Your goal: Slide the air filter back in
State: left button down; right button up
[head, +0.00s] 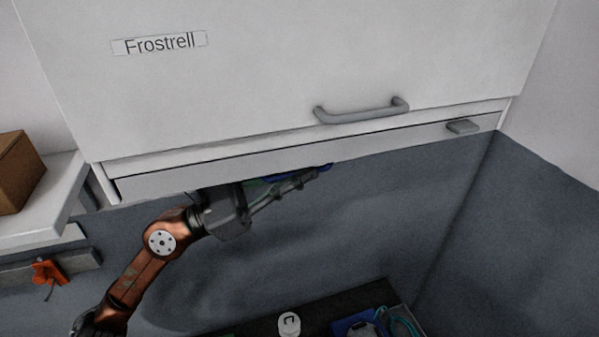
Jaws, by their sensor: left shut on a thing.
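A long white front strip (300,158) runs along the bottom of the white cabinet, with a small grey tab (463,127) near its right end. I cannot tell for sure whether this strip is the front of the air filter. Most of that thing is hidden by the fingers and the strip. My right gripper is out of view.
The cabinet door (270,75) has a grey bar handle (361,110) and a "Frostrell" label. A shelf with a brown box (18,170) is at left. Below stand a white container (289,324) and a blue tray (352,326) on a dark surface. The space below right is free.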

pick_arm(q)
jog(key=c, duration=2.4)
grip_release()
jog(key=shift+a+r, duration=0.15)
jog(key=shift+r, duration=0.3)
jog(key=o, duration=0.4)
jog(key=shift+f, duration=0.2)
jog(key=shift+c, duration=0.2)
jog(key=shift+f, duration=0.1)
jog(key=v, duration=1.1)
jog(key=shift+a, duration=0.35)
jog(key=shift+s+d+f, duration=0.1)
jog(key=shift+f, duration=0.05)
